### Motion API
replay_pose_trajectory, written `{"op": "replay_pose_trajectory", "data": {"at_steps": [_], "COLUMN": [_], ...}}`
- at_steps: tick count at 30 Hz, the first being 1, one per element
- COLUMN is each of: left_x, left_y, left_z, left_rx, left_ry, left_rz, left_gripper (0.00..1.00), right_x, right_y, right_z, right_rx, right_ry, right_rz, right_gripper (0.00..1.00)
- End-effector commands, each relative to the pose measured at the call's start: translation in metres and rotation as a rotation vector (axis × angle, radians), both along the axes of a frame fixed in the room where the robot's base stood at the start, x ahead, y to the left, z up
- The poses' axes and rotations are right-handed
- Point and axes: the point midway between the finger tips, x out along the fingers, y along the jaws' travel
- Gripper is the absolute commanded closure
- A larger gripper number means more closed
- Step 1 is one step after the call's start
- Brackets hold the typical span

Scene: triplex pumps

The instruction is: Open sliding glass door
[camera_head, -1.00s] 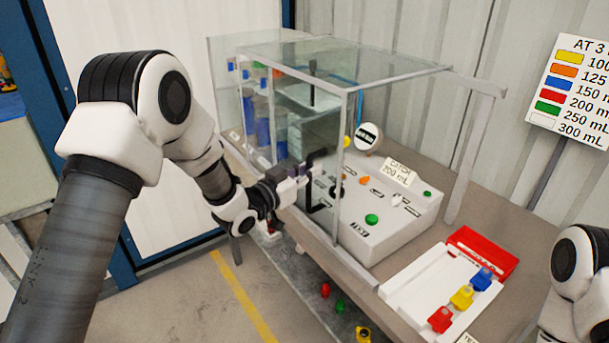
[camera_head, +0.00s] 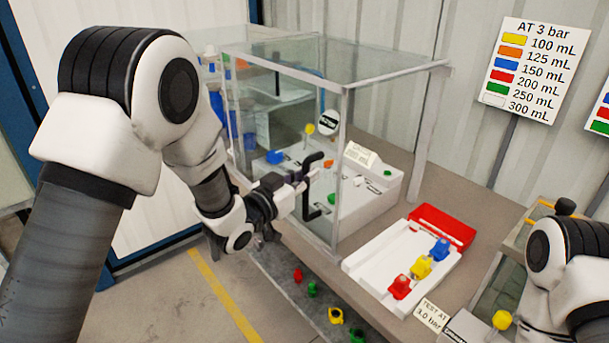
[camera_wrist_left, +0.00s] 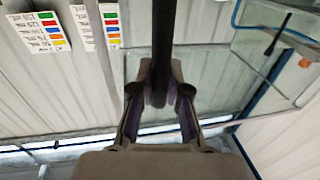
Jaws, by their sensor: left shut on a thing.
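The clear glass case (camera_head: 395,72) stands on the bench around a white control panel. Its sliding glass door (camera_head: 290,112) is on the side facing my left arm. The door has a dark bracket-shaped handle (camera_head: 306,204) near the case's front upright post. My left gripper (camera_head: 299,182) is shut on the handle. In the left wrist view the handle is a dark upright bar (camera_wrist_left: 163,45) between the fingers of the gripper (camera_wrist_left: 160,95). Part of the door is hidden behind my left arm. My right arm shows at the right edge, but its gripper is out of view.
A white tray (camera_head: 375,262) with red, yellow and blue pieces and a red bin (camera_head: 440,226) sit right of the case. Several coloured pieces lie on the low shelf (camera_head: 262,272). A colour chart (camera_head: 525,70) stands behind. The floor at lower left is clear.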

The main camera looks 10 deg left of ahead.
Motion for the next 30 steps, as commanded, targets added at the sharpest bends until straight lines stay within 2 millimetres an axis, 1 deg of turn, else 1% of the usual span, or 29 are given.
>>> {"op": "replay_pose_trajectory", "data": {"at_steps": [1, 2, 3, 4, 13, 16, 20, 24, 27, 30], "left_x": [0.001, 0.001, 0.001, 0.001, -0.001, -0.008, -0.032, -0.066, -0.086, -0.099], "left_y": [0.000, 0.000, 0.000, 0.000, 0.001, 0.006, 0.018, 0.035, 0.045, 0.051], "left_z": [0.002, 0.002, 0.002, 0.002, 0.001, 0.001, 0.001, 0.000, 0.001, 0.000], "left_rx": [-0.001, -0.001, -0.001, -0.001, -0.001, -0.002, -0.005, -0.006, -0.006, -0.004], "left_ry": [-0.005, -0.005, -0.005, -0.004, -0.002, 0.001, 0.001, 0.003, 0.001, 0.001], "left_rz": [0.000, 0.000, 0.000, 0.001, 0.001, 0.002, 0.004, 0.005, 0.004, 0.003], "left_gripper": [1.00, 0.74, 0.60, 0.59, 0.59, 0.59, 0.59, 0.59, 0.59, 0.59], "right_x": [0.000, 0.000, 0.000, 0.000, 0.000, 0.000, 0.000, 0.000, 0.000, 0.000], "right_y": [0.000, 0.000, 0.000, 0.000, 0.000, 0.000, 0.000, 0.000, 0.000, 0.000], "right_z": [0.000, 0.000, 0.000, 0.000, 0.000, 0.000, 0.000, 0.000, 0.000, 0.000], "right_rx": [0.000, 0.000, 0.000, 0.000, 0.000, 0.000, 0.000, 0.000, 0.000, 0.000], "right_ry": [0.000, 0.000, 0.000, 0.000, 0.000, 0.000, 0.000, 0.000, 0.000, 0.000], "right_rz": [0.000, 0.000, 0.000, 0.000, 0.000, 0.000, 0.000, 0.000, 0.000, 0.000], "right_gripper": [0.60, 0.60, 0.60, 0.60, 0.60, 0.60, 0.60, 0.60, 0.60, 0.60]}}
